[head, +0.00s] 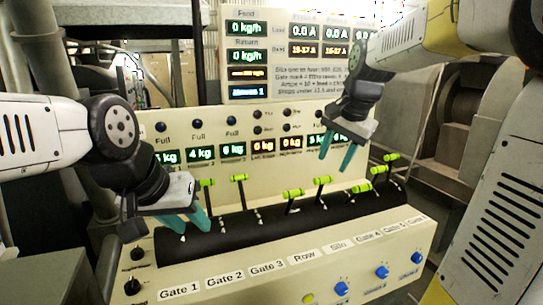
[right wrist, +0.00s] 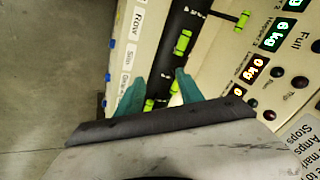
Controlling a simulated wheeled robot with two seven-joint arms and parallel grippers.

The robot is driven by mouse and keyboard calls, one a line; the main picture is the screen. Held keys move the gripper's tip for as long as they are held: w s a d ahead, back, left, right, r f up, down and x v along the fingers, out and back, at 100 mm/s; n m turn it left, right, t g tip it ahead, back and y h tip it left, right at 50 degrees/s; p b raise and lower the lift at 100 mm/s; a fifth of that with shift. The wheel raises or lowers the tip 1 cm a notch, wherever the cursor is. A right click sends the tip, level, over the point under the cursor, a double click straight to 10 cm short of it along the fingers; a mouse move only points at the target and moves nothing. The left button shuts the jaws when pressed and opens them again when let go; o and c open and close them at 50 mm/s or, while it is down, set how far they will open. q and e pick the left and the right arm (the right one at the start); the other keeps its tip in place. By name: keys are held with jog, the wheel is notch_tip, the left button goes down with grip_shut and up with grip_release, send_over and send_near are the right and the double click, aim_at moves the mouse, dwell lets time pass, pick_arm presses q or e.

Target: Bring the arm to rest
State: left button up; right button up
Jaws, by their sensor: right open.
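My right gripper (head: 334,164) is open and empty in the head view, above the lever row at the right of the control panel. Its teal fingers also show in the right wrist view (right wrist: 158,90), spread apart with part of the dark lever strip (right wrist: 172,50) beyond them. My left gripper (head: 190,230) is at the lower left of the panel, its two teal fingers apart over the left end of the black lever strip (head: 275,228). Nothing shows between its fingers. Whether its fingertips touch the strip is hard to tell.
Several green-handled levers, one of them here (head: 293,193), stand along the strip above labels for gates, row and silo. Blue knobs (head: 382,271) sit on the panel's lower front. An upright display board (head: 300,55) rises behind. Grey machinery (head: 465,110) stands at right.

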jog(key=s+a+f+n+t, duration=0.1)
jog(key=s+n, duration=0.3)
jog(key=s, duration=0.5)
jog(key=s+a+f+n, duration=0.1)
jog(key=s+f+n, duration=0.3)
jog(key=s, duration=0.6)
jog(key=shift+a+f+t+y, duration=0.2)
jog(key=shift+a+t+y, duration=0.05)
jog(key=shift+t+y, duration=0.15)
